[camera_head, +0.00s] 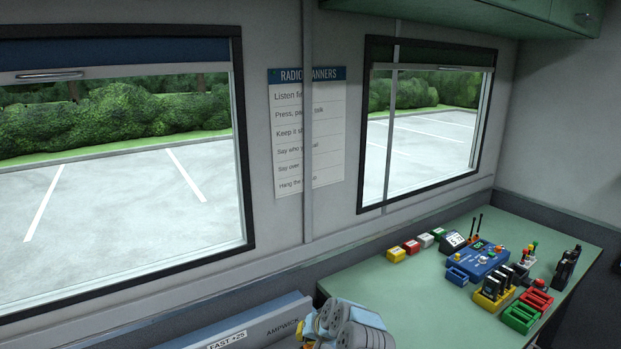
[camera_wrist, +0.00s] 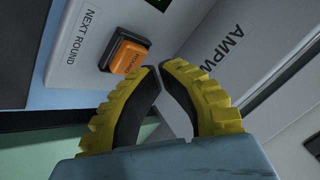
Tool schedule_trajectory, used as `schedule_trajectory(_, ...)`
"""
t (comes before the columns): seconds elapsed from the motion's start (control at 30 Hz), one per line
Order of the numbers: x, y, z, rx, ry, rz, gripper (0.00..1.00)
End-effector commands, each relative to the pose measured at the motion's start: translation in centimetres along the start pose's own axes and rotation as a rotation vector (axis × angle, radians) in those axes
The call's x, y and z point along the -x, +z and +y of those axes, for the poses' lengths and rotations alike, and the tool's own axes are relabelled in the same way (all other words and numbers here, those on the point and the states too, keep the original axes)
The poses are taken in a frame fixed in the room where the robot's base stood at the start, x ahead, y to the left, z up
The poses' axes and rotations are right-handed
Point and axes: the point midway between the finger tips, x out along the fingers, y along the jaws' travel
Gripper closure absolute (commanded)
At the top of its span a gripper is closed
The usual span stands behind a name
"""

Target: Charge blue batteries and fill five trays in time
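My gripper (camera_wrist: 160,68) has yellow ribbed fingers with dark pads. In the wrist view its tips meet with nothing between them, just right of an orange button (camera_wrist: 130,55) on a panel marked NEXT ROUND; I cannot tell whether they touch the button. In the head view only part of my wrist shows at the bottom edge. On the green counter stand a blue unit (camera_head: 478,262) with a small green display, a small blue tray (camera_head: 457,276), a yellow holder (camera_head: 490,301) with several dark upright pieces, a green tray (camera_head: 520,318) and a red tray (camera_head: 537,300). I cannot make out any blue batteries.
A grey cabinet (camera_head: 260,325) marked FAST +25 and AMPWICK stands left of the counter (camera_head: 400,300). Small yellow (camera_head: 396,256), red (camera_head: 411,247) and white (camera_head: 425,240) boxes line the back. Dark handsets (camera_head: 567,268) stand at right. The counter's left front is clear.

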Motion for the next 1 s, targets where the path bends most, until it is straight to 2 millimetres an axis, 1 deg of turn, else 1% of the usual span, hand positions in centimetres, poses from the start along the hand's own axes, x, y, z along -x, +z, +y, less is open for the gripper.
schedule_trajectory(0.17, 0.5, -0.3, -0.3, 0.0, 0.0, 0.0, 1.0)
schedule_trajectory(0.8, 4.5, -2.4, -2.4, 0.001, 0.0, 0.0, 1.0)
schedule_trajectory(1.0, 4.8, -2.5, -2.5, 0.0, 0.0, -0.002, 1.0)
